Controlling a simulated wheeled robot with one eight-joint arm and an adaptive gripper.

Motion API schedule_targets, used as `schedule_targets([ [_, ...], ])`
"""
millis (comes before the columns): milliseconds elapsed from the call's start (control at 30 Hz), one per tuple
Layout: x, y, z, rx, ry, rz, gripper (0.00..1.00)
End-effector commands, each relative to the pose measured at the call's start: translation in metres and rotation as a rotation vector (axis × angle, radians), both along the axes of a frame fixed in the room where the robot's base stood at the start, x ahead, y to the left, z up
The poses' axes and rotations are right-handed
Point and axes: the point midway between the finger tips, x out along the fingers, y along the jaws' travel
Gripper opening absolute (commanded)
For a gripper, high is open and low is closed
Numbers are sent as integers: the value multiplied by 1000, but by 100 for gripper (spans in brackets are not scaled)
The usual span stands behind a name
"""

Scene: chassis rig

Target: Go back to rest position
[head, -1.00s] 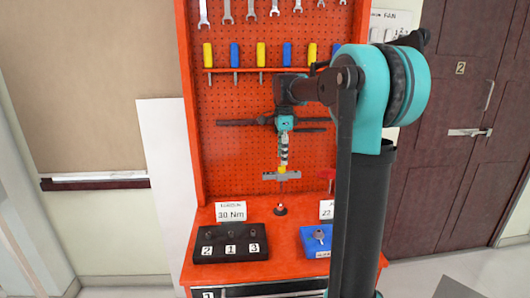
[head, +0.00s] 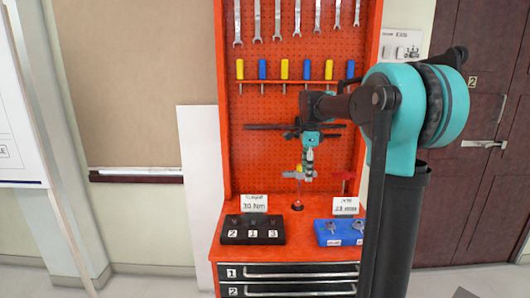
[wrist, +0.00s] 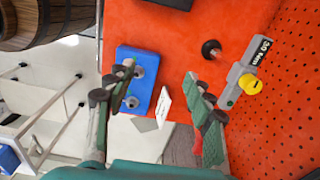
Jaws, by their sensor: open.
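My gripper (head: 309,176) points down in front of the red pegboard, above the workbench. In the wrist view my gripper (wrist: 160,72) has its fingers spread wide, with nothing held between them. A grey tool piece (wrist: 240,84) with a yellow knob and a "30 Nm" label sits just outside the right finger. In the head view the grey piece (head: 292,175) shows beside my gripper, partly overlapped by it. How it is supported is unclear.
The red bench (head: 290,242) bears a black block (head: 252,238) numbered 2, 1, 3, a blue tray (head: 340,241) and a round black stand (head: 297,206). Wrenches (head: 257,20) and several screwdrivers (head: 285,70) hang on the pegboard (head: 262,105). A drawer unit (head: 285,280) is below.

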Motion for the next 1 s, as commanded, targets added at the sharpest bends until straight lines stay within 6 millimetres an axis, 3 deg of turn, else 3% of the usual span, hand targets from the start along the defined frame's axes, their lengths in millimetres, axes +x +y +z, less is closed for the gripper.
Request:
schedule_targets([
  [333, -28, -7, -28, -3, -45, 189, 53],
  [567, -64, -15, -62, -18, -98, 416, 53],
  [767, -122, -25, -113, -64, -170, 737, 53],
  [1000, -220, -36, -191, -187, -259, 1229, 53],
])
